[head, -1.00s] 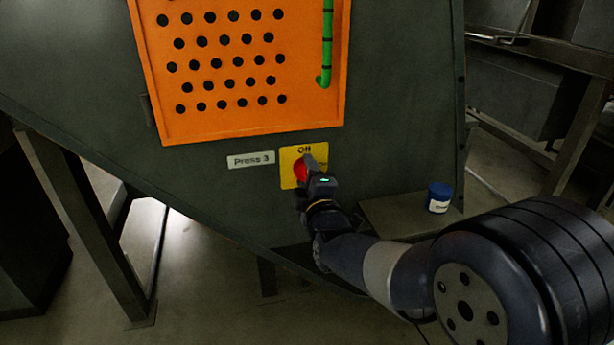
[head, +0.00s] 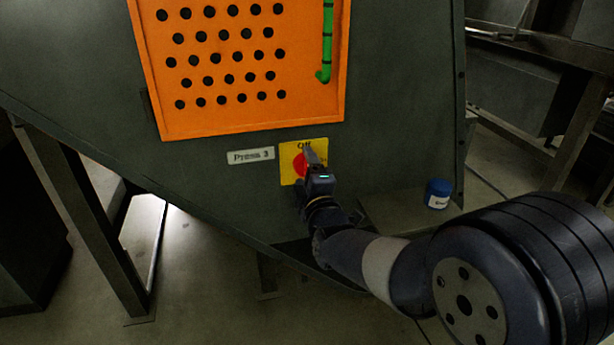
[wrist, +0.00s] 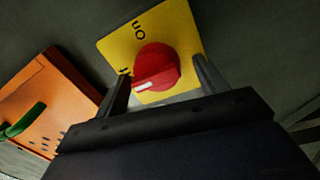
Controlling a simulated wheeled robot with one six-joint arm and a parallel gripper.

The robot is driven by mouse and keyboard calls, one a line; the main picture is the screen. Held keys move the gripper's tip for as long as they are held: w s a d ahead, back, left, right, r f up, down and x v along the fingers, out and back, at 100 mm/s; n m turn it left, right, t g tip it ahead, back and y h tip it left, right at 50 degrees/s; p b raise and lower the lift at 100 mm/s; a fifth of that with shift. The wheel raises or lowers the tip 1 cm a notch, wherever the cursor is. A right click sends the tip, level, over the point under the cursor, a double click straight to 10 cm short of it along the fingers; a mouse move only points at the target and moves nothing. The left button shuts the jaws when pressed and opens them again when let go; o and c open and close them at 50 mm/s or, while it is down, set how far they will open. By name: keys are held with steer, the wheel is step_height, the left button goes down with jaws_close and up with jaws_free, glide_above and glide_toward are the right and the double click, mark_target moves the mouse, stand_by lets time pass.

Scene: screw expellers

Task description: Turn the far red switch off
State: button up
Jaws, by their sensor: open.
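The red switch (wrist: 157,66) is a round knob with a white mark on a yellow plate (wrist: 183,20). In the wrist view, the mark faces lower left, on the side of the partly hidden label ending in "f"; "On" is above. In the head view, the red knob (head: 299,165) shows beside my gripper (head: 310,157), below the word "Off". My gripper (wrist: 161,70) is open, with one finger on each side of the knob. I cannot tell whether the fingers touch it.
An orange perforated panel (head: 215,120) with a green pipe (head: 327,45) is above the switch. A "Press 3" label (head: 250,156) is left of the plate. A blue jar (head: 438,193) stands on a ledge (head: 385,212) at right.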

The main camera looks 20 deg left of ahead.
steer(key=p+v, duration=0.2)
steer(key=v, duration=0.8)
steer(key=shift+s+d, duration=0.2)
steer(key=shift+s, duration=0.15)
steer(key=shift+w, duration=0.15)
steer(key=b+x, duration=0.2)
steer(key=x, duration=0.8)
steer(key=shift+w+a, duration=0.2)
steer(key=shift+w, duration=0.1)
steer(key=shift+s, duration=0.1)
